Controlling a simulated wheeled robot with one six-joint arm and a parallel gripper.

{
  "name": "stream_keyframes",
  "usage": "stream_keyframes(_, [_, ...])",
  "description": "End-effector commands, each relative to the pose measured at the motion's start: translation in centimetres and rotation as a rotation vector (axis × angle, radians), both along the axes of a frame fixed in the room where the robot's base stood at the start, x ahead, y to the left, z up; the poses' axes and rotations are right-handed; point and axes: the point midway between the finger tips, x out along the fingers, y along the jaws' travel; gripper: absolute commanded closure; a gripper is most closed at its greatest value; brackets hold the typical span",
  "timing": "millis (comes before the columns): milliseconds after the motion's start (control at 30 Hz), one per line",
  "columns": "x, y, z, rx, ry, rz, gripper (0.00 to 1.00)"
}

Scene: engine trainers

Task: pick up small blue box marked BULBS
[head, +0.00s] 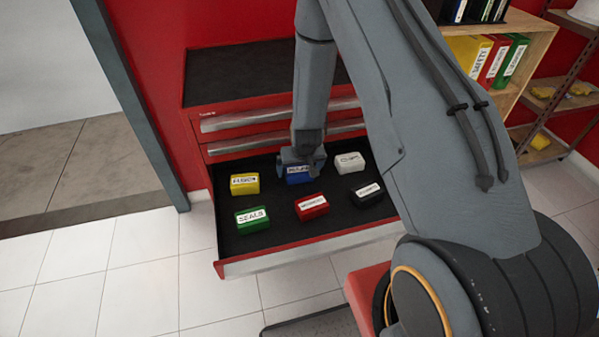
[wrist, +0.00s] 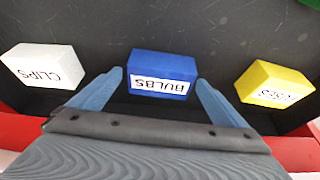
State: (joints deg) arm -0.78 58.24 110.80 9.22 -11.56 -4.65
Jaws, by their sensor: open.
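The small blue box marked BULBS (head: 298,179) sits in the back row of the open drawer, between a yellow box and a white box. In the wrist view the blue box (wrist: 161,76) shows its BULBS label upside down. My gripper (head: 302,163) is over the blue box and hides part of it in the head view. In the wrist view my gripper (wrist: 160,80) is open, with one blue-grey finger near each side of the box. I cannot tell how far the fingertips reach down beside it.
The open drawer (head: 240,262) of the red cabinet also holds a yellow box (head: 244,184), a white CLIPS box (wrist: 42,65), a green SEALS box (head: 251,220), a red box (head: 311,207) and a black box (head: 368,194). Shelves with binders (head: 490,60) stand at the right.

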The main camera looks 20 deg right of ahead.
Motion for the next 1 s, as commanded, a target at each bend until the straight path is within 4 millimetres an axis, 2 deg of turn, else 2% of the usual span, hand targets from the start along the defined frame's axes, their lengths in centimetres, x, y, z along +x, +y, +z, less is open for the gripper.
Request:
stream_keyframes(133, [0.27,-0.04,-0.79,0.000,0.001,0.000,0.04])
stream_keyframes(367, [0.34,-0.04,-0.88,0.000,0.000,0.000,0.04])
stream_keyframes(400, [0.34,-0.04,-0.88,0.000,0.000,0.000,0.06])
stream_keyframes(467, [0.35,-0.04,-0.87,0.000,0.000,0.000,0.16])
stream_keyframes(667, [0.34,-0.04,-0.86,0.000,0.000,0.000,0.49])
stream_keyframes(1000, [0.34,-0.04,-0.75,0.000,-0.001,0.000,0.51])
